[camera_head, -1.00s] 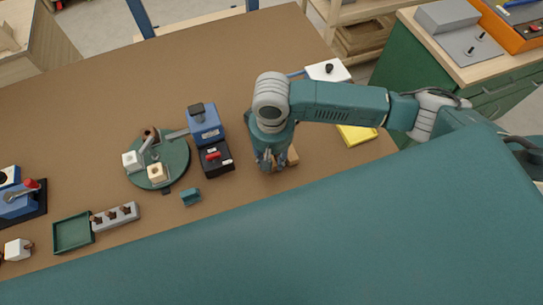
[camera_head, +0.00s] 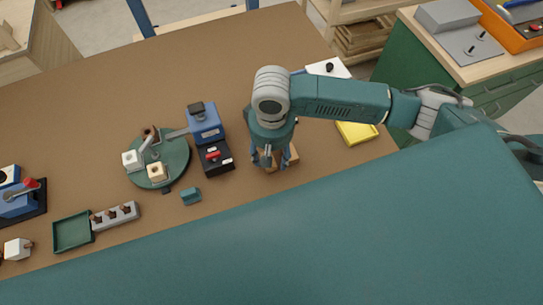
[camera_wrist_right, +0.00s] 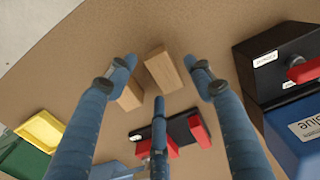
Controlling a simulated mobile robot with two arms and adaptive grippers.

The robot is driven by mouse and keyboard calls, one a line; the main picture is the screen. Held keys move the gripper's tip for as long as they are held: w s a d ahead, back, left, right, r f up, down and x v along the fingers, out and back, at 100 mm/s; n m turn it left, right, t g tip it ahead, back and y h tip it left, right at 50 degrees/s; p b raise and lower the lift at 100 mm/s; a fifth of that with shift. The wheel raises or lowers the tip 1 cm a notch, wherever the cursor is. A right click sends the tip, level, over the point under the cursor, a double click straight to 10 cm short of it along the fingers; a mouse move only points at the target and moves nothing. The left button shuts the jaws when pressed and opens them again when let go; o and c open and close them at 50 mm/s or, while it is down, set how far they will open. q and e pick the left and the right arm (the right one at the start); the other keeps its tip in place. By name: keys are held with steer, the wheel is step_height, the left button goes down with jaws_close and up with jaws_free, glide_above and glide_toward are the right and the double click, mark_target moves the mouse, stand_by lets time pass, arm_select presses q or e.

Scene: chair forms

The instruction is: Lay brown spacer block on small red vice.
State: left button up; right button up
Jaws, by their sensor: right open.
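Two light-brown wooden blocks lie close together on the table in the right wrist view: one (camera_wrist_right: 164,70) between my open right gripper's fingertips (camera_wrist_right: 160,78), the other (camera_wrist_right: 130,97) beside the left finger. I cannot tell which is the spacer block. A small vice with a black base and red jaws (camera_wrist_right: 201,131) lies just beyond the middle finger, which partly covers it. In the head view my right gripper (camera_head: 271,163) is low over the table, a brown block (camera_head: 293,157) showing beside it; the vice is hidden there. My left gripper is not in view.
A black box with a red handle (camera_head: 217,158) and a blue box (camera_head: 205,123) stand left of my right gripper. A green round plate (camera_head: 178,166) with parts is farther left. A yellow tray (camera_head: 357,133) lies to the right. A small teal block (camera_head: 191,196) lies near the front.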

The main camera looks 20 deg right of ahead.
step_height(320, 180, up, 10)
steer(key=shift+r+b, duration=0.25)
steer(key=shift+b, duration=0.05)
stand_by(0.5)
